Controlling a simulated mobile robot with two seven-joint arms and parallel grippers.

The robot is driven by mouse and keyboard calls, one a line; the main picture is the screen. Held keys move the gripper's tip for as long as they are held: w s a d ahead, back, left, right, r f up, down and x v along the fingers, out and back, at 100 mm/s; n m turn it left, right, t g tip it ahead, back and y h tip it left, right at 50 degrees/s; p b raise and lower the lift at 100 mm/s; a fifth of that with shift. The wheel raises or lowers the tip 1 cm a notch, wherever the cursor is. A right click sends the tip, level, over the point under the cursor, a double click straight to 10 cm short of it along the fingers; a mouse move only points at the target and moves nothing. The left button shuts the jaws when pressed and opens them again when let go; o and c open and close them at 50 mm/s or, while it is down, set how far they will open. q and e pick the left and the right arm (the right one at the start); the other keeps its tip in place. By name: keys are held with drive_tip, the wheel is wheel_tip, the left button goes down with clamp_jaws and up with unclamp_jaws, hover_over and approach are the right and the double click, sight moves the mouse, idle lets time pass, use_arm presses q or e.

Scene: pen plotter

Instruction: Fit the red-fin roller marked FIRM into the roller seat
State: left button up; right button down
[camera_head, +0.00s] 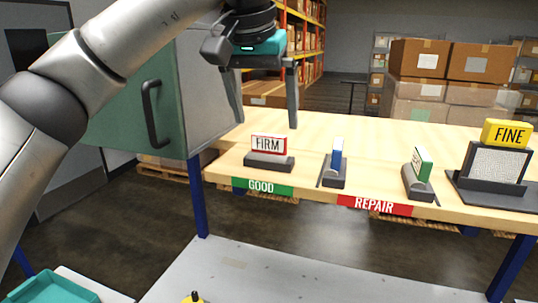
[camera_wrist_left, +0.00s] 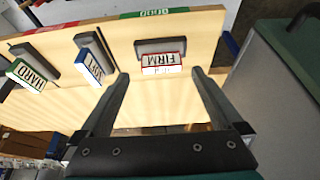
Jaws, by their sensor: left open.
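The red-and-white roller marked FIRM (camera_head: 268,144) stands upright in a dark base (camera_head: 268,162) on the wooden table, behind the green GOOD label. It also shows in the left wrist view (camera_wrist_left: 162,69), with its base (camera_wrist_left: 160,46). My left gripper (camera_head: 266,118) is open and empty, pointing down above the table near the FIRM roller. In the left wrist view its fingertips (camera_wrist_left: 158,76) spread to either side of the roller, apart from it. Which fixture is the roller seat, I cannot tell. My right gripper is out of view.
A blue-and-white block (camera_head: 337,154) and a green-and-white block (camera_head: 421,164) stand in dark bases to the right. Farther right, a dark stand with a grey panel (camera_head: 495,164) carries a yellow FINE block (camera_head: 507,133). A green cabinet (camera_head: 135,110) stands left of the table.

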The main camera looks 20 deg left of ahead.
sight(269, 135)
use_arm(q)
drive_tip(key=shift+w+p+x, duration=0.2)
drive_tip(key=shift+p+x, duration=0.2)
drive_tip(key=shift+x, duration=1.15)
drive_tip(key=shift+w+p+x, duration=0.15)
drive_tip(key=shift+p+x, duration=0.2)
drive_tip(key=shift+x, duration=1.15)
drive_tip(key=shift+a+r, duration=0.1)
drive_tip(key=shift+r, duration=0.05)
drive_tip(key=shift+c, duration=0.2)
drive_tip(key=c, duration=1.2)
